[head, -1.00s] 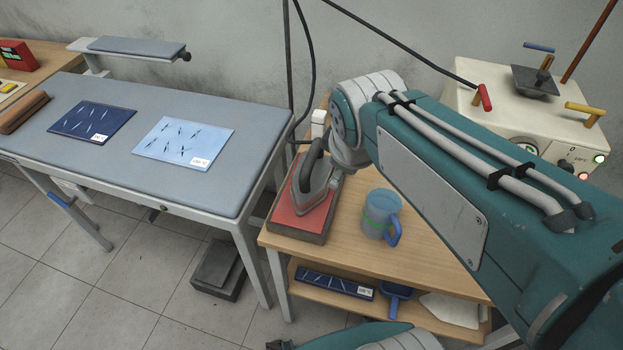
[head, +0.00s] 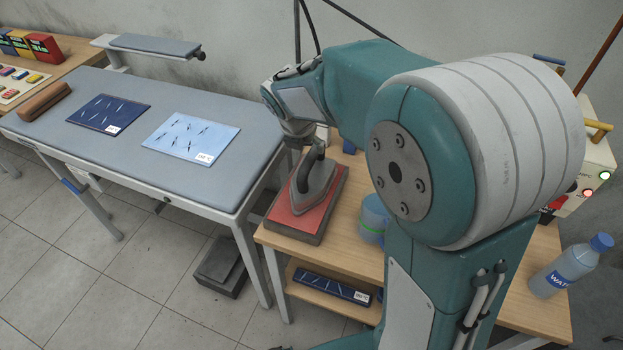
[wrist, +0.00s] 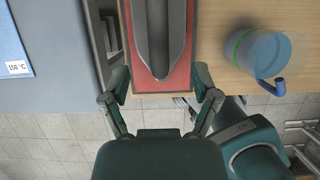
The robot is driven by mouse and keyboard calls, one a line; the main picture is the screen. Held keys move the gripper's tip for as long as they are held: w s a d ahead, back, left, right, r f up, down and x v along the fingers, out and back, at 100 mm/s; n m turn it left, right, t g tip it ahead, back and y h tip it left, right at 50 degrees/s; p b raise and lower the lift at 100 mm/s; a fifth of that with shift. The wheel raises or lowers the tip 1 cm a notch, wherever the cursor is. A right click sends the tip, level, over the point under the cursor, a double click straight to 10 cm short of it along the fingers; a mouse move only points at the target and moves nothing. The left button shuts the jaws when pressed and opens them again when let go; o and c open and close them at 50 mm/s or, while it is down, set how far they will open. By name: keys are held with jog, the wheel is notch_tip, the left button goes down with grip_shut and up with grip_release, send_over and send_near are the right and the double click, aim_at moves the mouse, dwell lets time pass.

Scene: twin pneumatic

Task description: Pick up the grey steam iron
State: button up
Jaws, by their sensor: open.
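The grey steam iron (head: 318,187) stands on a red-topped rest (head: 295,220) on the wooden side table, its dark handle upward. In the wrist view the iron (wrist: 160,60) lies lengthwise at top centre, cut off by the frame edge. My gripper (wrist: 162,78) is open and empty, with one finger on each side of the red rest's near end. The iron's narrow end lies between the fingertips in that picture. In the head view my arm's end is just behind and above the iron, and the fingers are mostly hidden.
A blue mug (head: 373,219) stands right of the iron, partly hidden by my arm. The grey padded board (head: 100,155) with two cloth samples is at left. A water bottle (head: 572,265) stands at the wooden table's right. A strip (head: 332,286) lies on the lower shelf.

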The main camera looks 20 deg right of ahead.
aim_at(309, 156)
jog(key=x, duration=0.3)
jog(key=shift+w+a+f, duration=0.1)
jog(key=shift+a+f, duration=0.15)
jog(key=shift+f, duration=0.05)
jog(key=x, duration=0.5)
jog(key=shift+w+d+f, duration=0.1)
jog(key=shift+w+d, duration=0.1)
jog(key=shift+d, duration=0.15)
jog(key=shift+a, duration=0.1)
grip_shut()
